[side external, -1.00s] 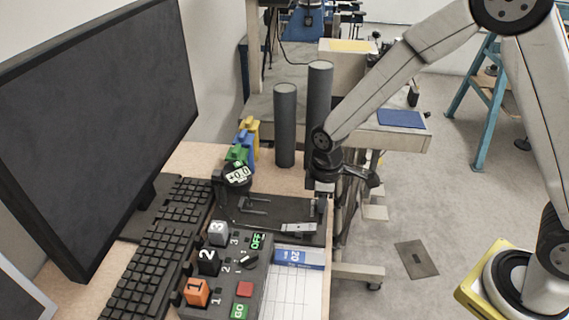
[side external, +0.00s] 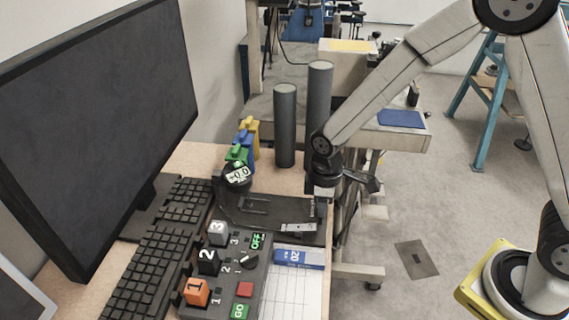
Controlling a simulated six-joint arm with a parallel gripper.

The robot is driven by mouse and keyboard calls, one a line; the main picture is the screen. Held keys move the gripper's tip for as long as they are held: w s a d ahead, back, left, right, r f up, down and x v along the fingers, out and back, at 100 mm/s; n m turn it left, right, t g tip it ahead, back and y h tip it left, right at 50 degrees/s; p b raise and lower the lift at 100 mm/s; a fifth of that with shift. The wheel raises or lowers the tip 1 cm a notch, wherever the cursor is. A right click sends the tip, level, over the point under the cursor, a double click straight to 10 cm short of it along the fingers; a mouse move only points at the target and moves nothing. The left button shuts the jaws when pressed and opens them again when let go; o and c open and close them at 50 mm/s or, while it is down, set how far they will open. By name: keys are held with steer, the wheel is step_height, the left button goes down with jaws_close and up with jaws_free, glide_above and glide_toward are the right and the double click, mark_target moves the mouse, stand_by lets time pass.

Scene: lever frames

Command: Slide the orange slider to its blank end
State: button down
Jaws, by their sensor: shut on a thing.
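An orange block marked 1 (side external: 197,292) sits at the front left of the dark control panel (side external: 221,292); it is the only orange part I can make out. I cannot tell which end of any slide track is blank. My gripper (side external: 321,207) points down at the right end of a black base (side external: 262,232), away from the orange block. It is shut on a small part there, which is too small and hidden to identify.
A knob, red button (side external: 244,289) and green GO button (side external: 239,311) are nearby. A round display (side external: 237,176), keyboard (side external: 160,250) and two grey cylinders (side external: 285,125) surround the base.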

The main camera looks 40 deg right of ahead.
mark_target(325, 222)
steer(key=shift+s+a, duration=0.95)
steer(key=c, duration=0.6)
jaws_free()
steer(key=shift+o, duration=0.2)
steer(key=shift+r, duration=0.15)
step_height(325, 222, up, 8)
steer(key=shift+f, duration=0.2)
steer(key=s+d+m+t, duration=0.2)
steer(key=s+d+m, duration=0.5)
steer(key=d+m, duration=0.2)
steer(key=shift+s+d+f+t, duration=0.3)
steer(key=shift+s+d+f, duration=0.1)
steer(key=shift+d, duration=0.8)
